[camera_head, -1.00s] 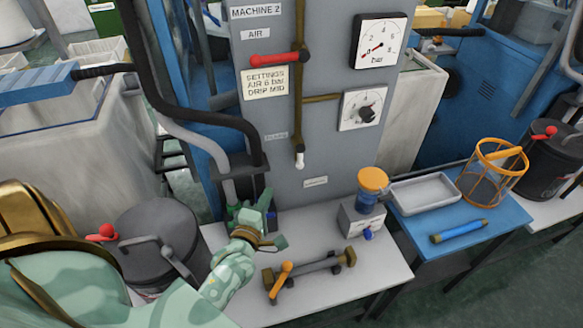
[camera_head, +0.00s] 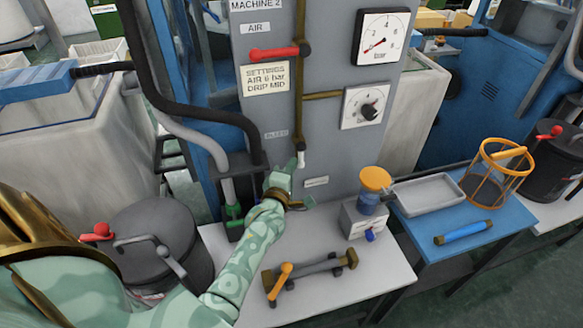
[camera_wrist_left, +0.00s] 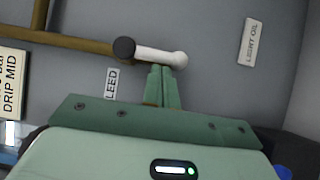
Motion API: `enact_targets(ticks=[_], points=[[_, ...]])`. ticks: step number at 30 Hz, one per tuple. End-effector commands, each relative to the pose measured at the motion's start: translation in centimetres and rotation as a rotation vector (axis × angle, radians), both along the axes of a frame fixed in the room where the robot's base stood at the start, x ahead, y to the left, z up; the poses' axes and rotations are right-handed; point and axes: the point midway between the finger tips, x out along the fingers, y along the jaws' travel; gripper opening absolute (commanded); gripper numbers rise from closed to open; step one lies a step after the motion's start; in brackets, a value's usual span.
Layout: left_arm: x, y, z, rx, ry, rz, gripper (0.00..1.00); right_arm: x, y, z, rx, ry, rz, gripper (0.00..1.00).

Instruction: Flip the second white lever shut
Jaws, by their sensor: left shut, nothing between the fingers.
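The white lever (camera_head: 301,158) is on the grey machine panel (camera_head: 330,130), beside the BLEED label, at the lower end of a brown pipe. In the left wrist view the white lever (camera_wrist_left: 158,54) runs from a dark round pivot to a rounded white tip. My left gripper (camera_head: 293,168) is shut and empty, with its fingertips right at the lever's tip end. In the left wrist view the closed fingers (camera_wrist_left: 161,72) sit just below the lever; whether they touch it I cannot tell. My right gripper is not in view. Only one white lever shows clearly.
A red lever (camera_head: 275,53) and two dials (camera_head: 380,37) are higher on the panel. A black hose (camera_head: 160,95) hangs at left.

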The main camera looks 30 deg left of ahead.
Motion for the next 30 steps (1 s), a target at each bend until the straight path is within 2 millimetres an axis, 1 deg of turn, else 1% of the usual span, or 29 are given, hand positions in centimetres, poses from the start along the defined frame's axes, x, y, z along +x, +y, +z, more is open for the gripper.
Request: enact_targets(ticks=[8,26,30], points=[[0.0,0.0,-0.1,-0.005,-0.005,0.000,0.00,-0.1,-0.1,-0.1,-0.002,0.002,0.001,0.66],[0.4,-0.4,-0.5,-0.072,-0.083,0.000,0.00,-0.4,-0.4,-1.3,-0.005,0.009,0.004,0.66],[0.5,-0.5,-0.7,-0.096,-0.112,0.000,0.00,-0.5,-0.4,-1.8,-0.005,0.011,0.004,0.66]])
